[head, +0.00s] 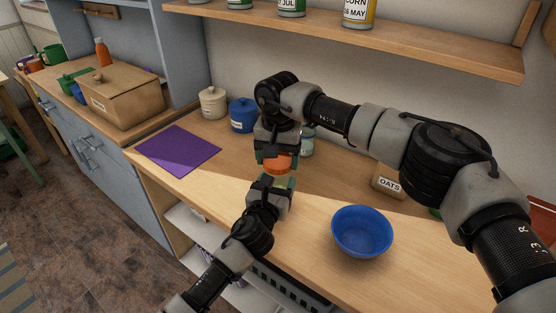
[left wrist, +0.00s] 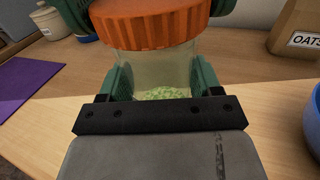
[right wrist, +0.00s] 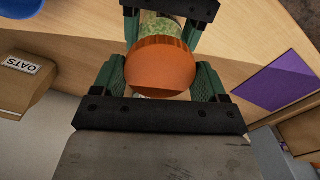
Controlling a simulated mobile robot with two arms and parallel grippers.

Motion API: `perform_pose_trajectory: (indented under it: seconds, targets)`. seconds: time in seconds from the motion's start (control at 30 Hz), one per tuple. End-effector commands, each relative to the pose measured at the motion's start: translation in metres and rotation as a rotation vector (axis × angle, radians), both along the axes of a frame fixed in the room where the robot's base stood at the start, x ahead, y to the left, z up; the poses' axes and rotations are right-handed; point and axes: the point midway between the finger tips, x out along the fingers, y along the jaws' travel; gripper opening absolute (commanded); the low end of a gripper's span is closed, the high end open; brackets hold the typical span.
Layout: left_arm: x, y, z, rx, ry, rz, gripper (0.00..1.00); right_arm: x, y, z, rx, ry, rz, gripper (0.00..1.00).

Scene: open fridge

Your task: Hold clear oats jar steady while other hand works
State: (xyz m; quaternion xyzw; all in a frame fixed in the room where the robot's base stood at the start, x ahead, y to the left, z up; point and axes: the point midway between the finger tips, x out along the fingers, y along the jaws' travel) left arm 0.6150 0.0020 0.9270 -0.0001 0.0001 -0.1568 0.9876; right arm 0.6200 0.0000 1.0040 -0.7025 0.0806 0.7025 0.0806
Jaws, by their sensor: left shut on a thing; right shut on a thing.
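A clear jar (left wrist: 155,68) with green bits low inside stands between the fingers of my left gripper (head: 272,190), which is shut on its body. The jar's orange lid (head: 277,168) is at its mouth; I cannot tell whether it is screwed tight. My right gripper (head: 277,155) comes down from above and is shut on the lid, which also fills the middle of the right wrist view (right wrist: 160,68). The jar is over the counter's front part and looks nearly upright. Fingers hide much of the jar in the head view.
A blue bowl (head: 362,231) stands to the right on the wooden counter (head: 310,235). A brown box labelled OATS (head: 388,182) is behind it. A purple mat (head: 178,150) lies left. Cream (head: 213,103) and blue (head: 242,115) lidded pots stand at the back. A shelf (head: 430,46) hangs above.

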Motion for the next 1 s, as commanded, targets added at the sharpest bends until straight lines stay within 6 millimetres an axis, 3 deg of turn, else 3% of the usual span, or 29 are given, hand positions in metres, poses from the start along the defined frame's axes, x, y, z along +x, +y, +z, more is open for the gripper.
perform_pose_trajectory:
  seconds: [0.4, 0.73, 0.97, 1.0]
  targets:
    - [0.000, 0.000, -0.001, 0.000, 0.001, 0.000, 0.00, 0.000, 0.000, 0.004, 0.000, -0.001, 0.000, 0.45]
    - [0.000, 0.000, -0.001, 0.000, 0.001, 0.000, 0.00, 0.000, 0.000, 0.039, 0.001, -0.002, -0.001, 0.45]
    - [0.000, 0.000, -0.001, 0.000, 0.001, 0.000, 0.00, 0.000, 0.000, 0.042, 0.000, 0.000, 0.000, 0.45]
    - [0.000, 0.000, -0.001, 0.000, 0.001, 0.000, 0.69, 0.000, 0.000, 0.042, 0.000, 0.000, 0.000, 0.45]
